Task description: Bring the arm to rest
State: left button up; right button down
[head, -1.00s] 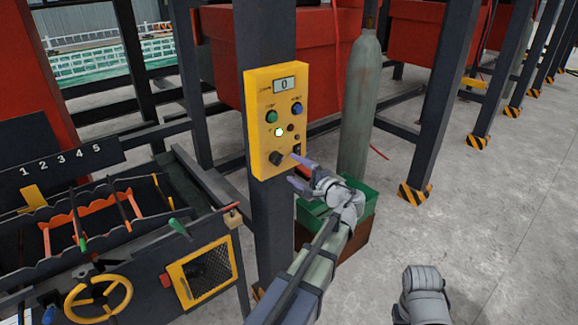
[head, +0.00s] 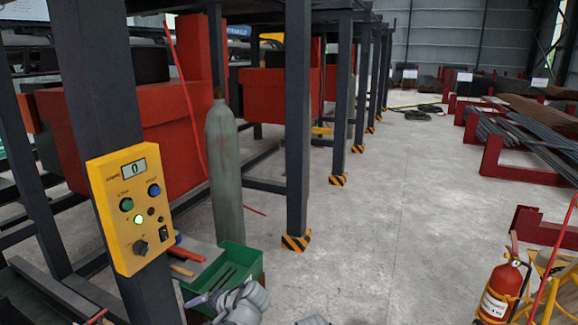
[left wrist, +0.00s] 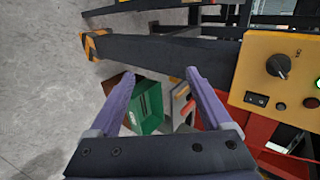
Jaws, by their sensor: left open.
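My left gripper (head: 204,298) is low in the head view, in front of the green bin and below the yellow control panel (head: 133,210). In the left wrist view, the two purple fingers of my left gripper (left wrist: 161,74) are spread apart with nothing between them. The panel, on a dark post, shows a display reading 0, a lit white-green button, other buttons and a black knob. The panel also shows at the right of the left wrist view (left wrist: 262,72), apart from the fingers. My right gripper is not in view; only a bit of grey arm shows at the bottom edge.
A green bin (head: 243,254) sits beyond my left gripper, with a grey gas cylinder (head: 224,165) behind it. Dark posts with striped feet (head: 297,241) run back. A fire extinguisher (head: 497,292) and yellow stand are at lower right. The concrete floor between is clear.

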pick_arm(q)
jog(key=s+d+f+g+h, duration=0.2)
jog(key=s+d+f+h, duration=0.2)
jog(key=s+d, duration=0.4)
jog(key=s+d+f+g+h, duration=0.2)
jog(key=s+d+f+h, duration=0.2)
jog(key=s+d, duration=0.4)
jog(key=d, duration=0.2)
jog(key=shift+d+n, duration=0.3)
jog(key=shift+d, duration=0.1)
jog(key=shift+o, duration=0.2)
